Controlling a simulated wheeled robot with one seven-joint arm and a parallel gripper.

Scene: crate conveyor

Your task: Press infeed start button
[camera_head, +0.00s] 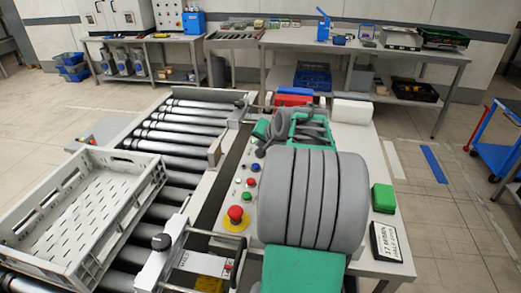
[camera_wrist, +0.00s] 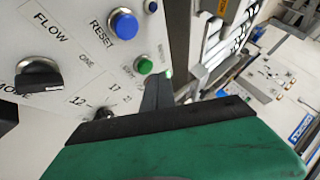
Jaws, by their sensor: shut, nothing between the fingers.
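The grey control panel (camera_head: 243,192) beside the conveyor carries small green, red and blue buttons and a large red mushroom button (camera_head: 235,213) on yellow. In the wrist view a green button (camera_wrist: 143,65) sits on the panel near a blue button (camera_wrist: 124,23) marked RESET. The small label by the green button is too blurred to read surely. My gripper (camera_wrist: 157,88) is shut and empty, its dark fingertips just below the green button in the picture. Whether they touch it cannot be told. My arm hides part of the panel's surroundings in the head view.
A grey crate (camera_head: 145,165) sits on the roller conveyor (camera_head: 178,142) at the left. Black selector knobs (camera_wrist: 38,82) stand out from the panel. A green box (camera_head: 383,198) and a small sign (camera_head: 392,241) are on the right side of the panel table.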

